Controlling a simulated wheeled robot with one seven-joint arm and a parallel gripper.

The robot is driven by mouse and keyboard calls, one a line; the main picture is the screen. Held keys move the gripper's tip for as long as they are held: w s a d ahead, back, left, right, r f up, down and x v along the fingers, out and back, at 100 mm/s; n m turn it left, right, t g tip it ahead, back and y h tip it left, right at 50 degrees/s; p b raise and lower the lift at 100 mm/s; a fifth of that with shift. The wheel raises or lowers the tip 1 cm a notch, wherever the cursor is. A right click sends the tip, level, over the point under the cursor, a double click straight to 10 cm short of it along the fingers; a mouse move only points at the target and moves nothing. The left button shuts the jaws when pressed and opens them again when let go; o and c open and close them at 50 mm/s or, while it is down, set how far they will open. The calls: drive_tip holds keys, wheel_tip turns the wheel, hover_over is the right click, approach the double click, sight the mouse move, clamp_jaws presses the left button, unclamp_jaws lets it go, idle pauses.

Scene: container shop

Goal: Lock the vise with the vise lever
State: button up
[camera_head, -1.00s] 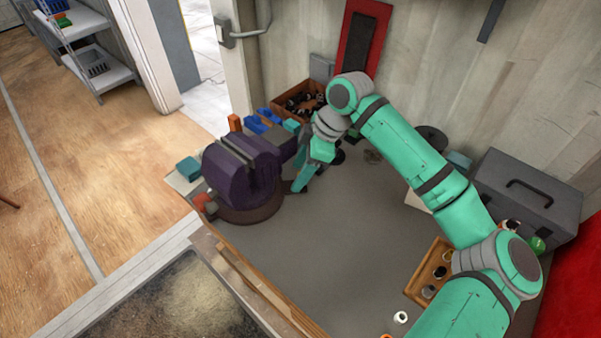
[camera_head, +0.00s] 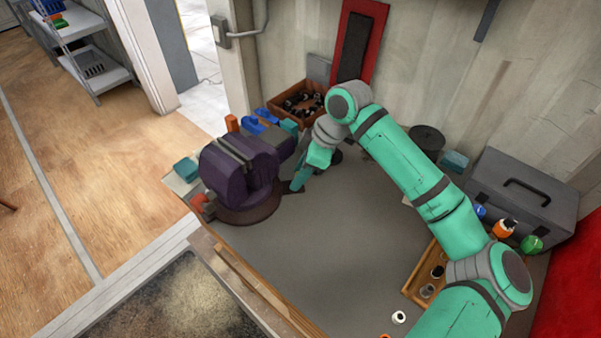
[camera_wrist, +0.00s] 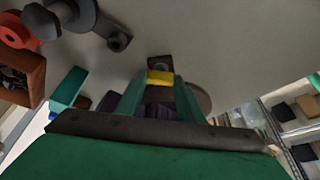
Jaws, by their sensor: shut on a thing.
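The purple vise (camera_head: 228,172) stands on its round base at the left end of the grey bench, with part of it also behind my fingers in the wrist view (camera_wrist: 120,103). My gripper (camera_head: 300,181) is low at the right side of the vise. In the wrist view, my gripper (camera_wrist: 160,86) is shut on a small yellow-and-dark piece, which looks like the end of the vise lever (camera_wrist: 160,77). The rest of the lever is mostly hidden by my fingers and the vise. The exact jaw gap is hard to tell.
A wooden bin of dark parts (camera_head: 275,106) and blue pieces (camera_head: 254,126) lie behind the vise. A grey toolbox (camera_head: 522,198) and a wooden tray (camera_head: 412,291) are at the right. The middle of the bench (camera_head: 340,240) is clear.

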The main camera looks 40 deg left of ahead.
drive_tip(key=shift+s+m+t+y, duration=0.15)
drive_tip(key=shift+m+t, duration=0.15)
drive_tip(key=shift+m, duration=0.55)
drive_tip(key=shift+s+m+t+y, duration=0.15)
drive_tip(key=shift+m+t, duration=0.15)
drive_tip(key=shift+m, duration=0.55)
drive_tip(key=shift+w, duration=0.1)
drive_tip(key=o, duration=1.1)
drive_tip(key=shift+a, duration=0.1)
drive_tip(key=shift+c, duration=0.2)
drive_tip(key=v, duration=1)
drive_tip(key=shift+r, duration=0.4)
drive_tip(key=shift+w, duration=0.15)
